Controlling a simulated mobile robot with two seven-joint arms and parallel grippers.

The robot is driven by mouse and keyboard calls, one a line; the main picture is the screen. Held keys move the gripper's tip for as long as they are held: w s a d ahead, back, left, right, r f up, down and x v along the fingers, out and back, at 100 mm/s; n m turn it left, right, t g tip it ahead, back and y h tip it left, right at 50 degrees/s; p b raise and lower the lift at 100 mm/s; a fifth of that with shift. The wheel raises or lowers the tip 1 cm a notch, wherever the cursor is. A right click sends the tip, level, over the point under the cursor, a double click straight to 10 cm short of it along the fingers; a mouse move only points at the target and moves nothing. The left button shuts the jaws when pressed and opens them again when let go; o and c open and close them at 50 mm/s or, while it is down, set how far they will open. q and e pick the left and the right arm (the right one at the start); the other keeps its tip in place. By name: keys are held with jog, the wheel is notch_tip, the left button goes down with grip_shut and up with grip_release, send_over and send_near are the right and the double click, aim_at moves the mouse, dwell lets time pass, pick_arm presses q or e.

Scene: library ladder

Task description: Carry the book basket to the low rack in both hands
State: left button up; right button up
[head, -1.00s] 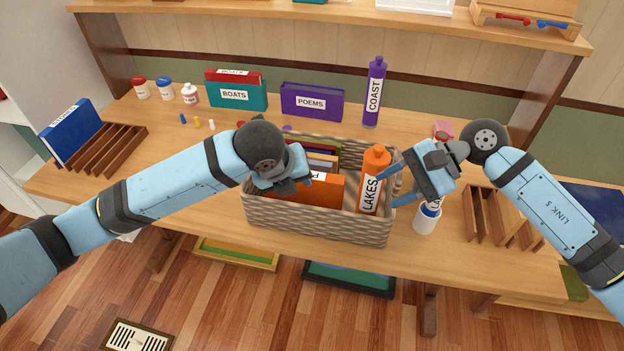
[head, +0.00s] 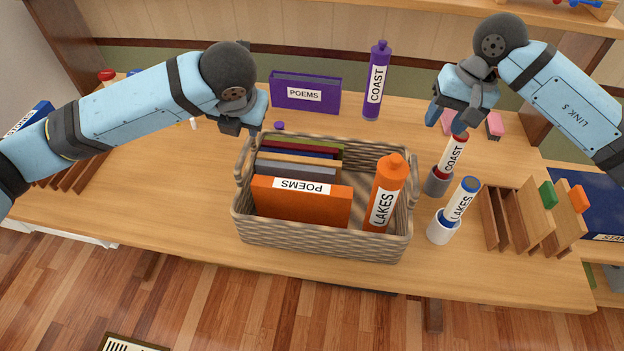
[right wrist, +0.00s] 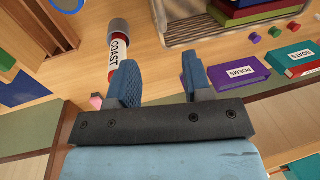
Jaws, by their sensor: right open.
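The woven book basket (head: 320,239) stands on the wooden table, with an orange POEMS book (head: 300,205), several other books and an orange LAKES bottle (head: 385,198) inside. My left gripper (head: 240,128) is above the basket's left rear corner, apart from it; its fingers are mostly hidden, so I cannot tell its opening. My right gripper (head: 447,122) is open and empty, up and right of the basket, behind the COAST tube. Its two spread fingers also show in the right wrist view (right wrist: 160,78). I cannot make out the low rack for sure.
A red-capped COAST tube (head: 452,155) and a blue-capped LAKES tube (head: 460,200) stand in cups right of the basket. Wooden slot holders (head: 515,222) are farther right. A purple POEMS box (head: 305,94) and purple COAST bottle (head: 376,85) stand behind. The table front is clear.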

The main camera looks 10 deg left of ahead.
aim_at(246, 144)
pick_arm(q)
jog(key=x, duration=1.3)
jog(key=shift+w+a+f, duration=0.1)
jog(key=shift+f, duration=0.15)
pick_arm(e)
jog(key=a+f, duration=0.1)
jog(key=f, duration=0.8)
jog(key=a+f, duration=0.1)
jog(key=f, duration=0.3)
jog(key=shift+w+a+f, duration=0.1)
jog(key=shift+a+f, duration=0.05)
jog(key=shift+a, duration=0.2)
pick_arm(q)
grip_shut()
pick_arm(e)
grip_shut()
pick_arm(q)
jog(key=shift+w+r, duration=0.15)
jog(key=shift+r, duration=0.05)
pick_arm(e)
jog(key=shift+w+r, duration=0.15)
jog(key=shift+r, duration=0.05)
